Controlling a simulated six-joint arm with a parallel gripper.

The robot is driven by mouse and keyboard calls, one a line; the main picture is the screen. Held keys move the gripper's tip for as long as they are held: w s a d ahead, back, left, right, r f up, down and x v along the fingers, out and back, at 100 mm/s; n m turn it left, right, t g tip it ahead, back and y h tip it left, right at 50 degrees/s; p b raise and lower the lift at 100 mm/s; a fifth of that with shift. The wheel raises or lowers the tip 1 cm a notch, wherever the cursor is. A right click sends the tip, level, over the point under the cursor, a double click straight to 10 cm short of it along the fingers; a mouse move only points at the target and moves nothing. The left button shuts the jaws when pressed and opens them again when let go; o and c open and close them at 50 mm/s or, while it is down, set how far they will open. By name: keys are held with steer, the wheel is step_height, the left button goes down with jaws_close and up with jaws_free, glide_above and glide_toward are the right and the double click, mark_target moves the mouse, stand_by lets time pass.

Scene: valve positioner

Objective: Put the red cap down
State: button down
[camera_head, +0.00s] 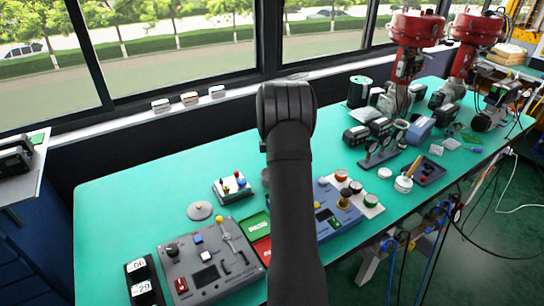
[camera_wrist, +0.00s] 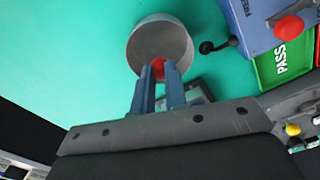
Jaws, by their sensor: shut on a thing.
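In the wrist view, my gripper (camera_wrist: 158,64) has its two blue-grey fingers close together on a small red piece, the red cap (camera_wrist: 158,71). Only a little of the cap shows between the fingertips. A grey round metal piece (camera_wrist: 160,38) is directly beyond the fingertips; I cannot tell whether the cap touches it. In the head view, my arm hides the gripper and the cap. A grey round edge (camera_head: 265,178) shows just left of my arm there.
A green PASS tray (camera_wrist: 268,73) and a blue box with a red knob (camera_wrist: 289,27) lie at the right of the wrist view. A grey control panel (camera_head: 208,268) and small button box (camera_head: 233,189) stand left of my arm. The mat's left part (camera_head: 120,205) is clear.

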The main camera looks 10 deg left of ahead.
steer(key=shift+f, duration=2)
steer(key=c, duration=1.4)
jaws_free()
steer(key=shift+o, duration=0.2)
steer(key=shift+r, duration=0.1)
